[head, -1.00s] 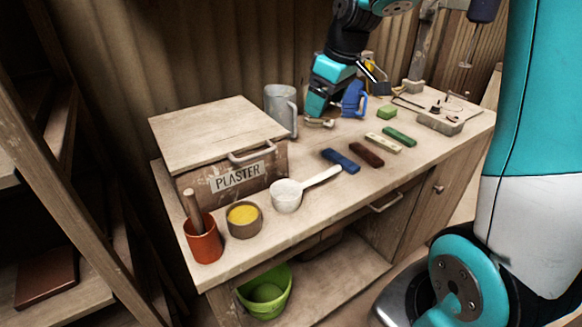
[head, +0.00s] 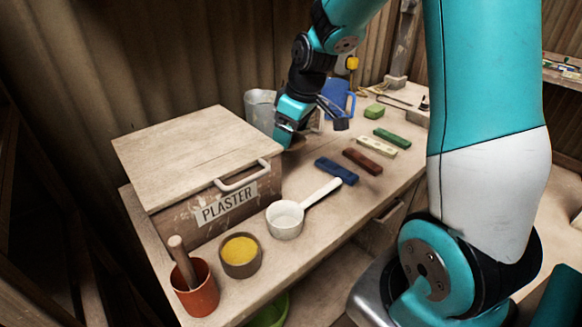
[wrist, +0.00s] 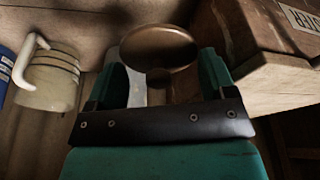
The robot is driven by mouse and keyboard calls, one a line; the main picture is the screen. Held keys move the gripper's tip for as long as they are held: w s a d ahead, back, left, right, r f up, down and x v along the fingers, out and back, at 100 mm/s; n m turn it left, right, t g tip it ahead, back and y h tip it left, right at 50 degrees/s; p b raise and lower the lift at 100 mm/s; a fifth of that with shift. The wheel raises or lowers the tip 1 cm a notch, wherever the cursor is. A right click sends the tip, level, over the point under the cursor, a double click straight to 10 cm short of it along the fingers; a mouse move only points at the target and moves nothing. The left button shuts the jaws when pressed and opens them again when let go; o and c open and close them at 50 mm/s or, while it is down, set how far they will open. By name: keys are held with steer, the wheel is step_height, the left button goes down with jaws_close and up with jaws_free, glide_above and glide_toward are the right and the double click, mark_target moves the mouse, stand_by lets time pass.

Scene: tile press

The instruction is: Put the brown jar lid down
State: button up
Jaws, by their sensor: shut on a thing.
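The brown jar lid (wrist: 160,45) is round and shows in the wrist view just beyond my fingers, with its broad face visible. My gripper (wrist: 165,85) is shut on it, with a teal finger on either side. In the head view my gripper (head: 287,135) is low over the workbench, between the plaster box and the blue mug and in front of the grey jug. The lid cannot be made out there. I cannot tell whether it touches the bench.
The plaster box (head: 229,205) stands close left of my gripper. The grey jug (head: 259,108) is behind it and the blue mug (head: 340,97) to the right. A white scoop (head: 286,221) and coloured bars, including a blue one (head: 336,171), lie in front.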

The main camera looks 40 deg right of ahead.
mark_target(300, 142)
step_height(300, 142, down, 10)
steer(key=shift+f, duration=0.1)
stand_by(0.4)
steer(key=o, duration=0.7)
steer(key=v, duration=1.2)
steer(key=shift+s, duration=0.1)
